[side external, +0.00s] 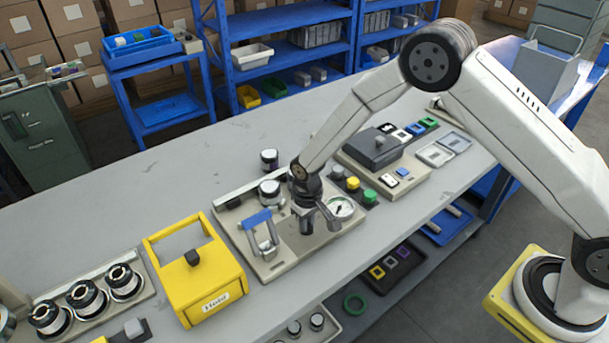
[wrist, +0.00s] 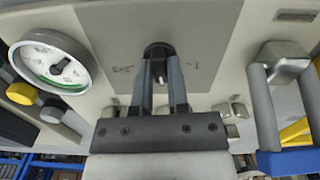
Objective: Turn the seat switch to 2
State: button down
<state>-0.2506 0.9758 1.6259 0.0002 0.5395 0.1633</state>
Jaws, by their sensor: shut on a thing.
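The seat switch is a dark round-ended knob (wrist: 157,50) on a grey plate (wrist: 110,25) in the wrist view. Small faint marks stand on the plate to its left and right; I cannot read them surely. My gripper (wrist: 160,72) is shut on the knob, one finger at each side. In the side view my gripper (side external: 306,222) points down over the beige station (side external: 275,262) and hides the switch. Which mark the knob points to cannot be told.
A round gauge (side external: 341,207) stands close right of my gripper, and a blue-handled clamp (side external: 259,220) close left. Yellow and green buttons (side external: 353,183) lie beyond the gauge. A yellow box (side external: 215,287) stands farther left. The bench behind the station is mostly clear.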

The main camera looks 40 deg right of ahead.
jog(key=shift+r+n, duration=0.1)
jog(key=shift+n, duration=2.9)
jog(key=c, duration=0.6)
grip_release()
jog(key=shift+r, duration=3.85)
